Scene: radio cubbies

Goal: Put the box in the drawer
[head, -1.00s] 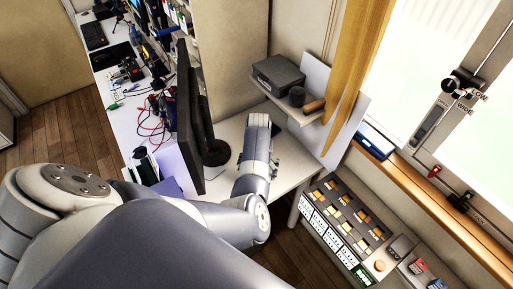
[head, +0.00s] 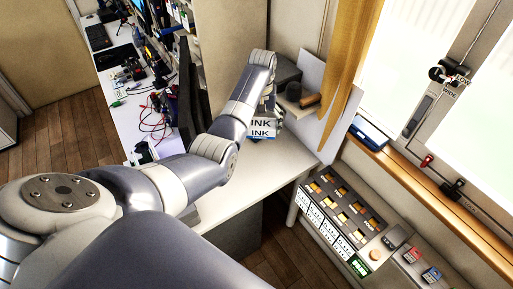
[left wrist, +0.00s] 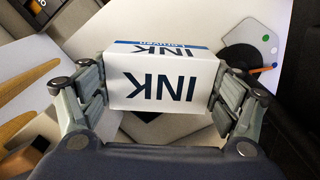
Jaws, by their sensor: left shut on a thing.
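A white box with dark "INK" lettering and a blue stripe (left wrist: 162,84) sits between the two fingers of my left gripper (left wrist: 160,92) in the left wrist view. The gripper is shut on it, with a finger pad against each side. I cannot make out an open drawer in these frames. My right gripper is not in view.
Below is the white desk (head: 255,190), largely bare. A dark monitor (head: 188,95) stands to the left. A sloped panel of switches (head: 345,215) is at the lower right.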

